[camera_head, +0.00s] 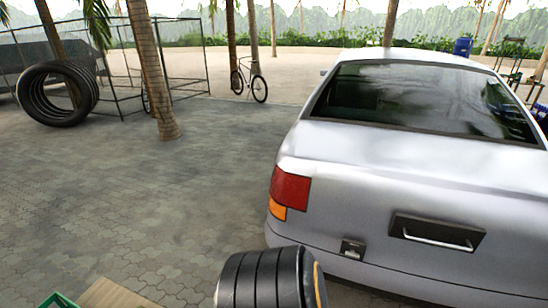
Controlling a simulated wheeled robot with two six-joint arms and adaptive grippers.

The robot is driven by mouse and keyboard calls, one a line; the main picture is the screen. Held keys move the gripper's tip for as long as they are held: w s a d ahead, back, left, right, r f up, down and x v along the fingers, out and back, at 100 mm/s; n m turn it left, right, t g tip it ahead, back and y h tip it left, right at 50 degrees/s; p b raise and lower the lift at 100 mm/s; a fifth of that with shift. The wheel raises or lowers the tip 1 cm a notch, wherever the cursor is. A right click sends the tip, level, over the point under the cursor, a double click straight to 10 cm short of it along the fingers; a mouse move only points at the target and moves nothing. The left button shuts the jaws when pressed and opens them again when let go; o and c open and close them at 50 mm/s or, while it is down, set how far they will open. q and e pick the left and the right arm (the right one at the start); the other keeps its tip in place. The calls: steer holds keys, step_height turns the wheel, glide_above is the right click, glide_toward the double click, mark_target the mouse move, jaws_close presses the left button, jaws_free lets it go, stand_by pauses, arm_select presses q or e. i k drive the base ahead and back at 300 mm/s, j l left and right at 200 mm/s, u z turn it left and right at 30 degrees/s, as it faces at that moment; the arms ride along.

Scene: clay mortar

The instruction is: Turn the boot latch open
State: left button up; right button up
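The rear of a silver car (390,170) fills the right side of the head view, and its boot lid is closed. A small dark metal latch-like piece (352,249) sits low on the rear panel, to the right of the red and orange tail light (289,192). To its right is a dark recessed plate with a pale bar handle (437,233). I cannot tell for certain which of these is the boot latch. Neither of my grippers shows in this view.
A black ribbed round object (262,280) with an orange edge stands at the bottom centre, close to the car's rear. A green crate (58,301) and a tan board-like surface (112,293) show at bottom left.

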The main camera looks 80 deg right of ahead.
mark_target(355, 256)
steer(key=k+z, duration=0.15)
steer(key=z, duration=3.35)
